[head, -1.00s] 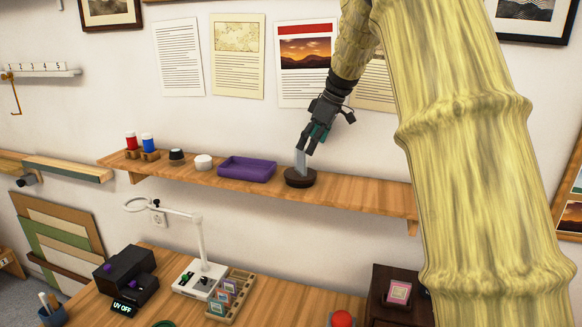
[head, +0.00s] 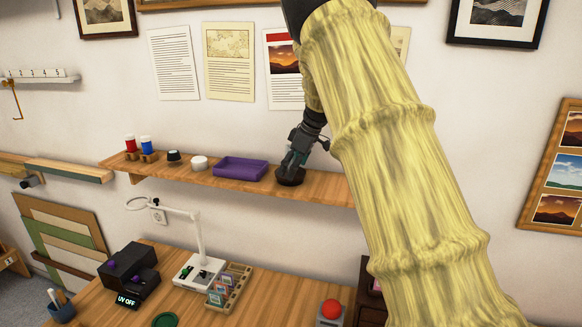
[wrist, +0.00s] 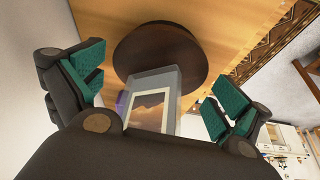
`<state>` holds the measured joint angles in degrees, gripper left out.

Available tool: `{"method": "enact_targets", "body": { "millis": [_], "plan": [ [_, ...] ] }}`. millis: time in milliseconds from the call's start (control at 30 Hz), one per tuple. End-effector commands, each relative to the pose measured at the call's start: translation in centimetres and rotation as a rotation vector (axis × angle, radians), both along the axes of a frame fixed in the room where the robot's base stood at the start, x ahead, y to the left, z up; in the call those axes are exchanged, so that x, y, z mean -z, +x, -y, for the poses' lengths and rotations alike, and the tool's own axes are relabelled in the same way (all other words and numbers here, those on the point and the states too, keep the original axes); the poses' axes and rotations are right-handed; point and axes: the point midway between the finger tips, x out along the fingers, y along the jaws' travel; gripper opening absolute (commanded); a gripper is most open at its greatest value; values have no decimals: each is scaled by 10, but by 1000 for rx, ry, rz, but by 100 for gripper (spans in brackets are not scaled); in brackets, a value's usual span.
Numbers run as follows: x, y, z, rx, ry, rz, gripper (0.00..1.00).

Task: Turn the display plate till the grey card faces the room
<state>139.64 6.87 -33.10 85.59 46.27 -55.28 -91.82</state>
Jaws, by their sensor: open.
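The display plate (wrist: 157,80) stands on a dark round base (head: 291,180) on the wooden wall shelf. In the wrist view its grey top edge shows, and one face carries a cream-bordered card (wrist: 152,97) with a paler middle. The base (wrist: 165,45) fills the top of that view. My gripper (head: 296,160) is open, pointing down at the plate. In the wrist view its green-padded fingers (wrist: 157,92) stand on either side of the plate, with gaps visible on both sides. In the head view my gripper hides most of the plate.
A purple tray (head: 240,169), a white round piece (head: 199,163) and a dark knob (head: 174,157) sit on the shelf to the left. Printed sheets (head: 229,62) hang behind. Below is a desk with a ring lamp (head: 200,238) and a red button (head: 331,309).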

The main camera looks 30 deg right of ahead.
Motion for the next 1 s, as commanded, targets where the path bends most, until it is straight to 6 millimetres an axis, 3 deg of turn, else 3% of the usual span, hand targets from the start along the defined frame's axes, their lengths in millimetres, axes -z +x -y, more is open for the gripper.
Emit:
{"method": "enact_targets", "body": {
  "millis": [167,300,367,700,1000],
  "plan": [
    [3,6,0,0,0,-4,98],
    [4,8,-1,-2,1,-5,73],
    [4,7,0,-2,1,-5,65],
    [5,6,0,0,1,-7,56],
    [8,6,-1,4,3,-10,56]
  ]
}}
